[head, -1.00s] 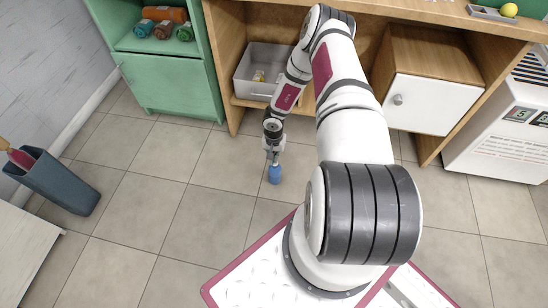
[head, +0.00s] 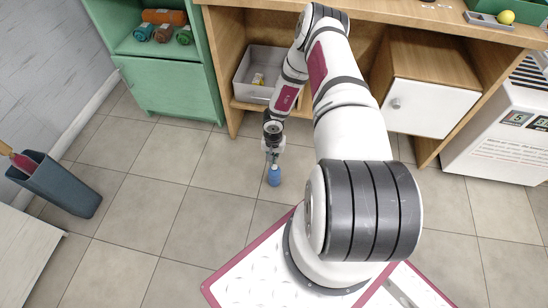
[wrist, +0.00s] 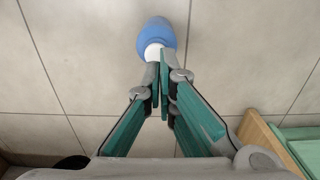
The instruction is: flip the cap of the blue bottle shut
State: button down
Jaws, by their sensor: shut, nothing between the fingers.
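The blue bottle (head: 273,177) stands on the tiled floor just below my gripper (head: 273,160) in the head view. In the wrist view the bottle (wrist: 158,31) is at the top centre, seen from above, with a white part (wrist: 153,51) at its near side, likely the cap. My gripper (wrist: 161,65) is shut and empty. Its fingertips are right at the white part and overlap its edge in the picture; I cannot tell whether they touch. The cap's hinge and how far it is open are too small to see.
A wooden counter with a grey bin (head: 262,75) on its low shelf and a white-doored cabinet (head: 430,104) stand behind. A green cabinet (head: 168,88) is at the back left, a dark bin (head: 56,184) at far left. The floor around the bottle is clear.

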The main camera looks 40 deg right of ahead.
notch_tip(320, 180, up, 11)
jog(key=p, duration=0.4)
jog(key=shift+f, duration=0.15)
jog(key=shift+w, duration=0.1)
